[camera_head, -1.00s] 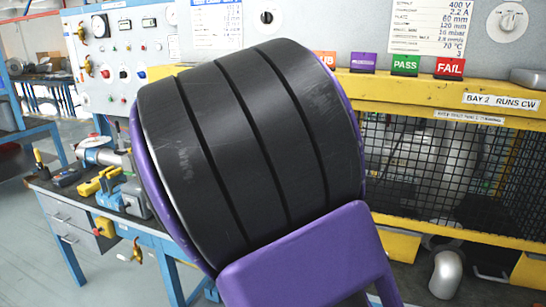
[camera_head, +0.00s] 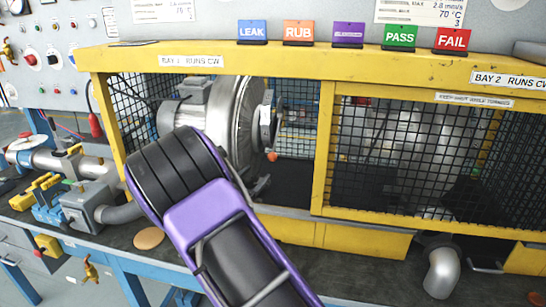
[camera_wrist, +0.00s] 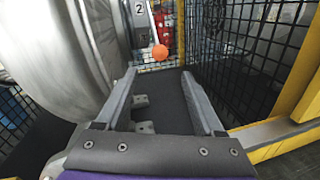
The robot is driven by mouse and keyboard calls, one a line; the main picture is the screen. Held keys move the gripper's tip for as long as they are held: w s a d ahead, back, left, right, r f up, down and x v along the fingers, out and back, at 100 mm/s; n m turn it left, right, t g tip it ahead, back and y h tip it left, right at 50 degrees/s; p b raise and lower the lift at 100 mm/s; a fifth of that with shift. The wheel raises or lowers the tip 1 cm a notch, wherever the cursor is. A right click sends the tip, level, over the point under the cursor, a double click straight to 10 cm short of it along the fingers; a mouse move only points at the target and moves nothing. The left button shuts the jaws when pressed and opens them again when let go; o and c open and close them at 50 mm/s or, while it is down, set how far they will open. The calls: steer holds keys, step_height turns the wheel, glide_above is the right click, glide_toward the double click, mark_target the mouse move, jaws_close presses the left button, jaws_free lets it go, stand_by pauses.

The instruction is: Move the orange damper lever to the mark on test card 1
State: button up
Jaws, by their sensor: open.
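The orange ball-shaped knob (camera_wrist: 160,52) of the damper lever shows in the wrist view, just beyond and above my fingertips. It is small in the head view (camera_head: 272,155), inside the open bay right of the silver blower (camera_head: 240,125). The lever's shaft cannot be made out. My gripper (camera_wrist: 158,78) is open and empty, its two fingers pointing into the bay toward the knob, apart from it. In the head view my arm hides most of the gripper. Two partly cut-off cards hang on the panel, a left one (camera_head: 163,10) and a right one (camera_head: 420,12); I cannot identify test card 1.
A yellow frame (camera_head: 322,150) with black mesh surrounds the bay; its post stands close on the right in the wrist view (camera_wrist: 306,75). The blower casing (camera_wrist: 50,60) is close on the left. Coloured signs, including LEAK (camera_head: 252,31) and FAIL (camera_head: 453,39), stand on the top rail.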

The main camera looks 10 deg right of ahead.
mark_target(270, 159)
steer(key=x, duration=1.2)
steer(key=shift+w+d, duration=0.2)
steer(key=shift+w, duration=0.15)
jaws_close()
stand_by(0.7)
